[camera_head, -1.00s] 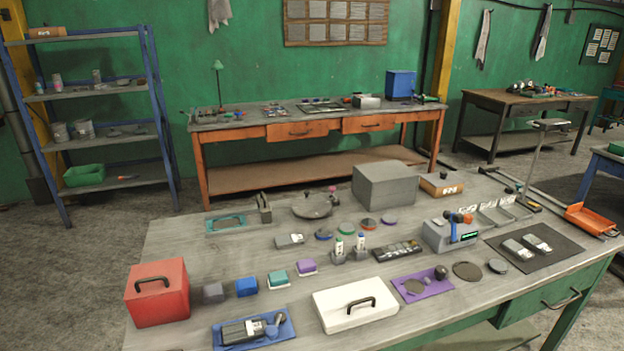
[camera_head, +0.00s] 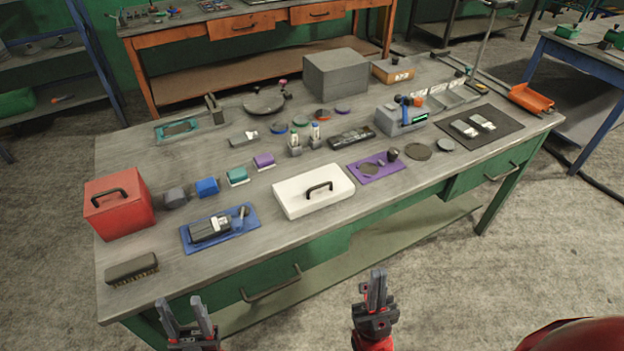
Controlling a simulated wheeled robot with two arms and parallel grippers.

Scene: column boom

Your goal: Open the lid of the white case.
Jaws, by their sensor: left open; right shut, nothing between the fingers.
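The white case (camera_head: 300,202) lies near the front edge of the workbench, with its lid down. A dark handle (camera_head: 319,188) sits on top of the lid. My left gripper (camera_head: 187,318) is at the bottom of the view, open and empty, in front of the bench and left of the case. My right gripper (camera_head: 376,285) is shut and empty, in front of the bench, below and right of the case. Both are well apart from the case.
Left of the case are a blue tray (camera_head: 190,244) with tools, a red box (camera_head: 128,222) and a brush (camera_head: 132,268). A purple mat (camera_head: 358,168) lies close on its right. Small coloured blocks stand behind. The bench front has a drawer handle (camera_head: 270,287).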

